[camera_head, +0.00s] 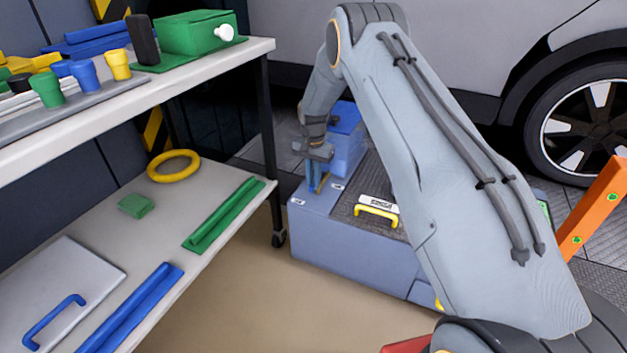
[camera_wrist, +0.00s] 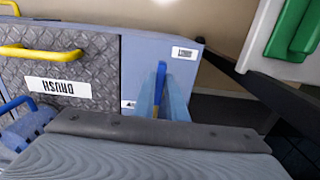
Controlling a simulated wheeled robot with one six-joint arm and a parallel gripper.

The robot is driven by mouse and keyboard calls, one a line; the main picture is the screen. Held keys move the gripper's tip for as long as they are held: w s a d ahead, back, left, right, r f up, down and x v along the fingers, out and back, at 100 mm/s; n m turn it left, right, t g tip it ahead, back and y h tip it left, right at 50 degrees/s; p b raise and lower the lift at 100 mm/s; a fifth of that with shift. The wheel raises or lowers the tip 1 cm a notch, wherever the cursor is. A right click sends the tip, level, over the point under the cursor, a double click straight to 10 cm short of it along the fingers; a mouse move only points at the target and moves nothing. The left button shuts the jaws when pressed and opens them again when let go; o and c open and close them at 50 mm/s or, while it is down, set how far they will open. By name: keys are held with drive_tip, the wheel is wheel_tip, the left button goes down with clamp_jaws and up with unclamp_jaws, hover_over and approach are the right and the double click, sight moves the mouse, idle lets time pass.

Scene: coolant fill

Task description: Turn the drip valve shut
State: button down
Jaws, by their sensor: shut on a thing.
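My gripper (camera_head: 317,186) reaches down to the left part of the top of a low blue-grey cabinet (camera_head: 335,250). In the wrist view, my gripper (camera_wrist: 162,95) has its two pale blue fingers closed around a narrow blue lever (camera_wrist: 161,74), which looks like the drip valve's handle. A little yellow shows between the fingers. The fingers hide most of the lever, so its exact turn angle and the valve body cannot be told. Small white labels lie on the cabinet top near it, one of them (camera_wrist: 184,53) beyond the fingers.
A dark tread-plate lid (camera_head: 395,222) with a yellow handle (camera_head: 377,211) covers part of the cabinet. A blue box (camera_head: 347,145) stands behind my gripper. A two-level shelf (camera_head: 215,215) stands to the left, a car wheel (camera_head: 590,120) at the right. Bare floor lies in front.

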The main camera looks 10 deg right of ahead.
drive_tip(key=shift+w+a, duration=0.1)
drive_tip(key=c, duration=1.8)
unclamp_jaws()
drive_tip(key=shift+r+p, duration=0.75)
drive_tip(key=shift+r, duration=3.2)
